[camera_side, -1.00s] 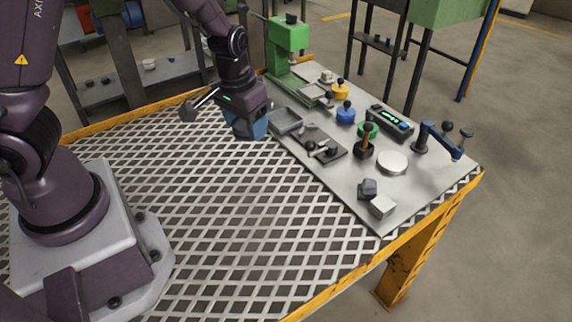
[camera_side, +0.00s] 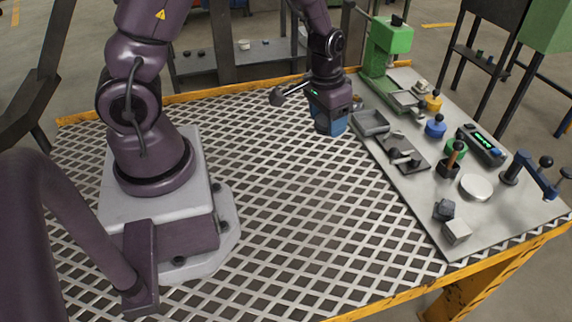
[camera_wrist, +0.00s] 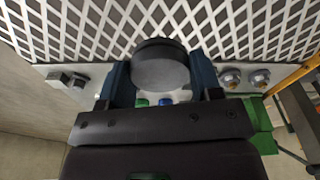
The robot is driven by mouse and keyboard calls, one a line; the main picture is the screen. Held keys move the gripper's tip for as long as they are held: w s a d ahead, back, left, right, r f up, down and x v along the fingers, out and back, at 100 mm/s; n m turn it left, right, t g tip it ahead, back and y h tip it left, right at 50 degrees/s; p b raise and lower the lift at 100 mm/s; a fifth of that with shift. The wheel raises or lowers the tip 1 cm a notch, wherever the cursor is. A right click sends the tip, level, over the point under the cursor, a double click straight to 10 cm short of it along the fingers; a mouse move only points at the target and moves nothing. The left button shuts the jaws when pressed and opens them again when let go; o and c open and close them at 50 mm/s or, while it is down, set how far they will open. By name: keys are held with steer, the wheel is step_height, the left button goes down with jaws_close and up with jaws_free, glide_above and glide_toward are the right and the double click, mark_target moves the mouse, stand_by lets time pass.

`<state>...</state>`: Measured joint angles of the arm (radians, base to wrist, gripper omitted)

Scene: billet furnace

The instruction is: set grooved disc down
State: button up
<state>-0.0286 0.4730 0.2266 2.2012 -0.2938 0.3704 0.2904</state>
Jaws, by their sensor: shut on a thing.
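My gripper (camera_side: 329,124) hangs over the perforated table, just left of the grey board's tray. In the wrist view its two blue fingers are shut on the sides of a dark grey round disc (camera_wrist: 160,68). I see the disc's smooth flat face and darker rim; I cannot make out grooves. In the side view the fingers hide the disc, and I cannot tell its exact height above the table.
The perforated table (camera_side: 290,215) is clear in front of my gripper. The grey board (camera_side: 420,205) holds a shallow tray (camera_side: 370,122), a dark plate (camera_side: 408,156), a pale round disc (camera_side: 476,187), two blocks, and a green press (camera_side: 388,40) at its far end.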

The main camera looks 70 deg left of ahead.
glide_above(325, 166)
steer(key=f, duration=0.7)
steer(key=shift+s+f, duration=0.15)
steer(key=shift+s, duration=0.05)
steer(key=shift+f, duration=2.25)
steer(key=o, duration=1.3)
steer(key=shift+f, duration=0.15)
